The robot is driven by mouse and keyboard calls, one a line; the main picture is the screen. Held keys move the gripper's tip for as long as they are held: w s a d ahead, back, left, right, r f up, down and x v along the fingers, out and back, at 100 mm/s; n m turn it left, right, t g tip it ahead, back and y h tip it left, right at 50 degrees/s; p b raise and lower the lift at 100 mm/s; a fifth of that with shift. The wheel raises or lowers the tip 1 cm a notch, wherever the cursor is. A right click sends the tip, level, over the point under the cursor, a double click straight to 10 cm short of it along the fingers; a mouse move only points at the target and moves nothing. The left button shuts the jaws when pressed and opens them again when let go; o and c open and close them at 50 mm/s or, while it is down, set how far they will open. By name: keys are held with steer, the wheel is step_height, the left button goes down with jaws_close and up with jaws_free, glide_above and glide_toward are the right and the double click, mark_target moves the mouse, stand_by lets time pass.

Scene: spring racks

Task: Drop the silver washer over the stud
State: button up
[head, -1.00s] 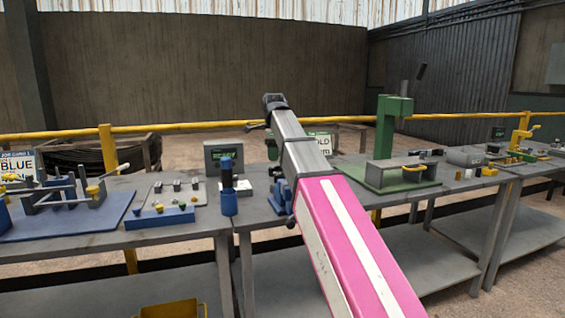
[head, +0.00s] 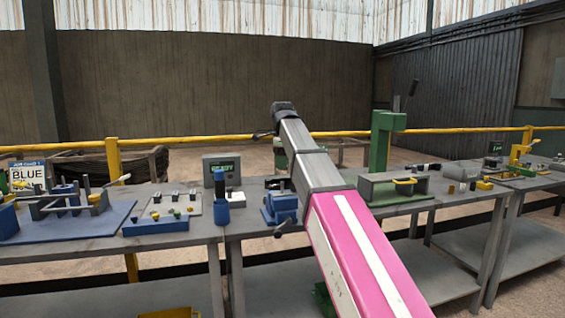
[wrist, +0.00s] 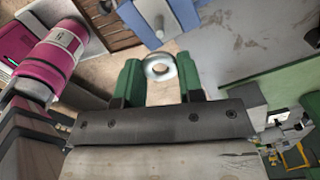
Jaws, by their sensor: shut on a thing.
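The silver washer (wrist: 158,68) is a pale ring with a hole in its middle. In the wrist view my gripper (wrist: 159,72) has its two green fingers shut on it, holding it at their tips. A blue fixture (wrist: 183,14) with a rounded metal piece lies beyond the washer at the top of that view. I cannot tell whether that piece is the stud, and I cannot pick out the stud elsewhere. In the head view my arm hides most of the gripper area, and the washer cannot be made out.
A blue vise (head: 281,207) stands on the bench beside my arm. Left of it are a blue cylinder (head: 221,188), a tray of small parts (head: 158,208) and a blue fixture board (head: 60,222). A green press (head: 383,140) and grey box (head: 392,187) stand to the right.

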steer(key=shift+f, duration=2.4)
steer(key=shift+f, duration=1.05)
steer(key=o, duration=1.3)
steer(key=shift+r, duration=0.1)
steer(key=shift+r, duration=3.4)
